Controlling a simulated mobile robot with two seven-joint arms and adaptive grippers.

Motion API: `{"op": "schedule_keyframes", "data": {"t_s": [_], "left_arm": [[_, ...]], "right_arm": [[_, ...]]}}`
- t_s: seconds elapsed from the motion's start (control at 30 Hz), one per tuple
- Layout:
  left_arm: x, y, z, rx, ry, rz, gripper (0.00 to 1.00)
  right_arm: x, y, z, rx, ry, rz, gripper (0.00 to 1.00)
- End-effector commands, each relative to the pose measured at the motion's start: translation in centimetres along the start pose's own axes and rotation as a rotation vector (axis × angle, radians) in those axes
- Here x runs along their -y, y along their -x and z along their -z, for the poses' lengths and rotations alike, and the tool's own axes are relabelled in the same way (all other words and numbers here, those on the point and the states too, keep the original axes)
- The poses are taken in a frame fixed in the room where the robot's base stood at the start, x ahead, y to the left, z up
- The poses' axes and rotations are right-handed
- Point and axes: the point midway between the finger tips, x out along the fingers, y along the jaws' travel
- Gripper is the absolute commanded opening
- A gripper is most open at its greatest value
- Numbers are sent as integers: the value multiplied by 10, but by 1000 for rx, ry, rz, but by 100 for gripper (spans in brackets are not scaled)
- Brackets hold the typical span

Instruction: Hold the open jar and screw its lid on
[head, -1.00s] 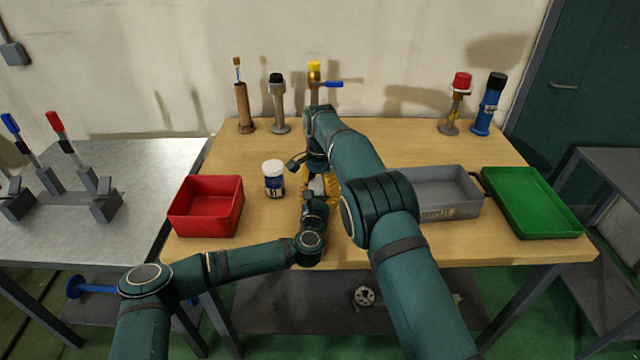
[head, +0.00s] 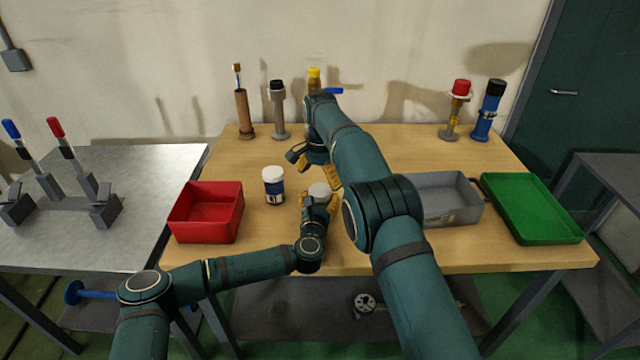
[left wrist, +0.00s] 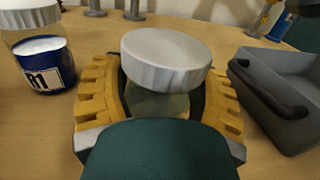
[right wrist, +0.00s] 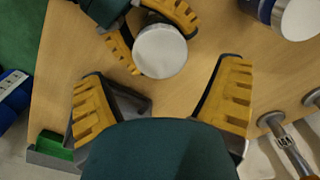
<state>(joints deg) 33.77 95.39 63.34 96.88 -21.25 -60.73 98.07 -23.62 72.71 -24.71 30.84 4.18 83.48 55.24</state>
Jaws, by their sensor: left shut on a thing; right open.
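The jar (left wrist: 158,104) is clear glass and upright, between the yellow fingers of my left gripper (left wrist: 160,105), which is shut on it. Its pale grey lid (left wrist: 166,50) sits on top of the jar; I cannot tell how tightly. In the head view the lid (head: 319,190) shows in front of my left wrist. In the right wrist view the lid (right wrist: 160,51) appears from above. My right gripper (right wrist: 165,75) is open and empty, its fingers apart from the lid. In the head view my right gripper (head: 322,168) is just behind and above the jar.
A second white-capped jar with a blue label (head: 274,186) stands left of the held jar. A red bin (head: 207,212) is farther left. A grey bin (head: 450,200) and green tray (head: 532,208) are at the right. Several upright tools line the table's back.

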Motion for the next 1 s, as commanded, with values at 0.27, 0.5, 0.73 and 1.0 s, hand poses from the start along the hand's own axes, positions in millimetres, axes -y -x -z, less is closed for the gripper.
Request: {"op": "schedule_keyframes", "data": {"t_s": [0.27,0.5,0.73,1.0], "left_arm": [[0,0,0,0,0,0,0],[0,0,0,0,0,0,0],[0,0,0,0,0,0,0],[0,0,0,0,0,0,0]], "right_arm": [[0,0,0,0,1,0,96],[1,2,-2,3,165,-1,96],[3,11,-4,6,596,-2,96],[2,24,-3,5,1113,0,96]]}}
